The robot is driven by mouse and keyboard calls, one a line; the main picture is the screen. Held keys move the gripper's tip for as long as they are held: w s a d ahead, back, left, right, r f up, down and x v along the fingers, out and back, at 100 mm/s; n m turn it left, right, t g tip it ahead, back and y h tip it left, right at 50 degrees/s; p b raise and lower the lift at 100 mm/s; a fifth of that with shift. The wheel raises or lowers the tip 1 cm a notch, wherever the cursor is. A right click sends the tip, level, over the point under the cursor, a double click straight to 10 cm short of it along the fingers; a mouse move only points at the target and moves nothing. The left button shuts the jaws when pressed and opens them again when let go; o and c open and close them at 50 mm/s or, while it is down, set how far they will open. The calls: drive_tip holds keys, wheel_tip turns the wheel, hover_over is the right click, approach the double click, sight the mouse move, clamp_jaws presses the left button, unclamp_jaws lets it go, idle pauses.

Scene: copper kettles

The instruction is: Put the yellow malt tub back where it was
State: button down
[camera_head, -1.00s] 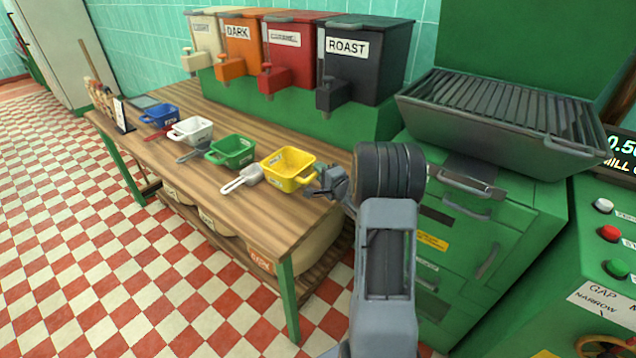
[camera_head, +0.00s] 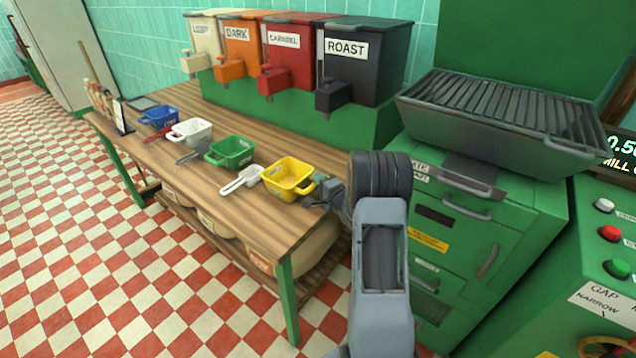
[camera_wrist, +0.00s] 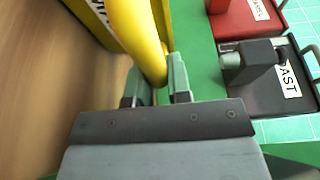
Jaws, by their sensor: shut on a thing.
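The yellow malt tub (camera_head: 289,178) is at the right end of the row of tubs, over the wooden table (camera_head: 240,223). Its handle points right, towards my arm. My gripper (camera_head: 318,198) is shut on that handle. In the wrist view the yellow handle (camera_wrist: 137,40) sits between my two fingers (camera_wrist: 160,80), and part of the tub's labelled wall shows at the upper left. The tub looks roughly level. I cannot tell whether its base touches the tabletop.
A white scoop (camera_head: 241,179) lies left of the yellow tub, then a green tub (camera_head: 231,152), a white tub (camera_head: 190,131) and a blue tub (camera_head: 159,117). Dispensers, including the black ROAST one (camera_head: 362,75), stand behind. The table's front strip is clear.

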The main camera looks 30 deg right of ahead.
drive_tip(key=c, duration=1.1)
unclamp_jaws()
drive_tip(key=shift+o, duration=0.2)
